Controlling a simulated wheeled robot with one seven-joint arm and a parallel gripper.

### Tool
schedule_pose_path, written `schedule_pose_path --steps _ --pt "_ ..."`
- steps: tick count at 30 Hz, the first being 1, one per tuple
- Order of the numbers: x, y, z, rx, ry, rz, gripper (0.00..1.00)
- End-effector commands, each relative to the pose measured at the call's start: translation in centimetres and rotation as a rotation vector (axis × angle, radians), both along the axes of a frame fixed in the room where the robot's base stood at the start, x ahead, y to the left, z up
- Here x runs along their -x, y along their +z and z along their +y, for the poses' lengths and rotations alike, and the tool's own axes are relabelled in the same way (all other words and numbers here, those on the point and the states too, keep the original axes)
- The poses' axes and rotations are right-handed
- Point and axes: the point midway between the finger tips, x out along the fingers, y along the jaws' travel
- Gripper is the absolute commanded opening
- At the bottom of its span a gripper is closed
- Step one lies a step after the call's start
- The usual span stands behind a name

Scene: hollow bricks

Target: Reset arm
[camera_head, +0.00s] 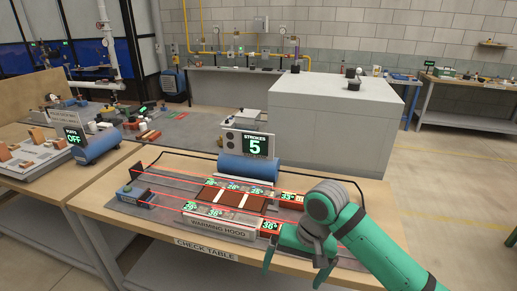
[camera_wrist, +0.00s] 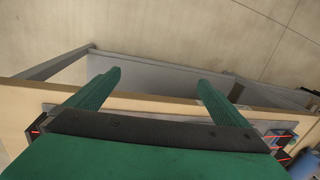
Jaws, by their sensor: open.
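My gripper (camera_head: 297,262) is at the front right of the check table (camera_head: 150,226) in the head view, at the end of my green arm, which enters from the lower right. In the wrist view my gripper (camera_wrist: 158,92) shows two green fingers spread wide apart with nothing between them. Below the fingers are the table's pale front edge (camera_wrist: 150,105) and the floor (camera_wrist: 190,40). The fingertips point down in front of the warming hood (camera_head: 220,226), and the arm hides part of the table's right side.
Brown bricks (camera_head: 230,198) lie on the table among red lines and green temperature readouts. A blue roller (camera_head: 248,168) stands behind them, under a "STROKES 5" display (camera_head: 257,145). A white block-shaped cabinet (camera_head: 335,125) stands behind. A side table (camera_head: 40,180) is at left.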

Motion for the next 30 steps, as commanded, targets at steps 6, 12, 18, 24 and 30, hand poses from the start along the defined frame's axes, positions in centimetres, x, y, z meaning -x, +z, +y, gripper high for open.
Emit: schedule_pose_path --steps 6,12,18,24,30 --pt "-2.1 -0.7 5.7 -0.147 0.054 -0.112 1.00" --pt "-4.5 -0.3 13.1 -0.356 0.100 -0.280 1.00" --pt "-6.3 1.0 19.5 -0.556 0.105 -0.453 1.00" --pt "-7.4 2.4 23.9 -0.728 0.064 -0.616 1.00" --pt "-8.0 3.2 26.5 -0.857 -0.021 -0.765 1.00"
